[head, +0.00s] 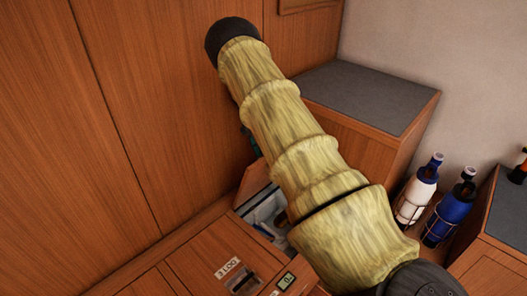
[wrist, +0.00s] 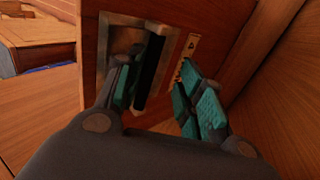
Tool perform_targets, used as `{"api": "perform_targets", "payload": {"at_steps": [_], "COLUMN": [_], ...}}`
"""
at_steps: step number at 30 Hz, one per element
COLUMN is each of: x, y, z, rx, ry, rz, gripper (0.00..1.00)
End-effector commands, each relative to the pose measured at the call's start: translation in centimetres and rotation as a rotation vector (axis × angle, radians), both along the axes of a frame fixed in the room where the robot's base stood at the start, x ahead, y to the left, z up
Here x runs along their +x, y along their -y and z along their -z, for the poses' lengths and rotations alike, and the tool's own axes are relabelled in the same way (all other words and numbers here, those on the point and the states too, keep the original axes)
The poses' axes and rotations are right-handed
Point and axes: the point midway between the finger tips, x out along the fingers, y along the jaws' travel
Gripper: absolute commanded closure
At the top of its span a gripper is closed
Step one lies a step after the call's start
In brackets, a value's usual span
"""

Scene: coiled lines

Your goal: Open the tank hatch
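A wooden hatch panel (wrist: 225,45) fills much of the wrist view, with a metal-framed recess (wrist: 119,42), a dark handle bar (wrist: 150,70) and a small label too blurred to read. In the head view a wooden hatch lid (head: 253,181) stands raised beside an opening (head: 265,213) with white and blue things inside; it looks like the same panel. My gripper (wrist: 160,98) is open, its teal-padded fingers apart. The left finger is at the recess and the right finger is beside the label. The bar shows between them; I cannot tell whether they touch it. My arm hides most of the gripper in the head view.
A closed hatch with a label (head: 228,267) and a small display (head: 286,281) lies in front. A grey-topped cabinet (head: 367,95) stands behind my arm. A white bottle (head: 415,198) and a blue bottle (head: 449,216) stand in wire holders at right. A wooden wall rises at left.

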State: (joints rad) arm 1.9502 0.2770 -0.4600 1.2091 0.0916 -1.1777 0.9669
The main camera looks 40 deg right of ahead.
Motion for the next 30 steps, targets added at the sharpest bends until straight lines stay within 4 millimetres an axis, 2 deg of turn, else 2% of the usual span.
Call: {"api": "perform_targets", "payload": {"at_steps": [9,15,21,30], "x": [-0.1,0.0,0.0,-0.1], "y": [0.2,0.1,0.1,0.1], "z": [-5.4,-8.1,-9.4,-9.5], "rx": [-0.003,-0.002,-0.003,-0.003], "ry": [0.003,0.001,0.001,0.000], "rz": [0.001,0.000,-0.001,-0.001], "gripper": [0.65,0.65,0.65,0.65]}}
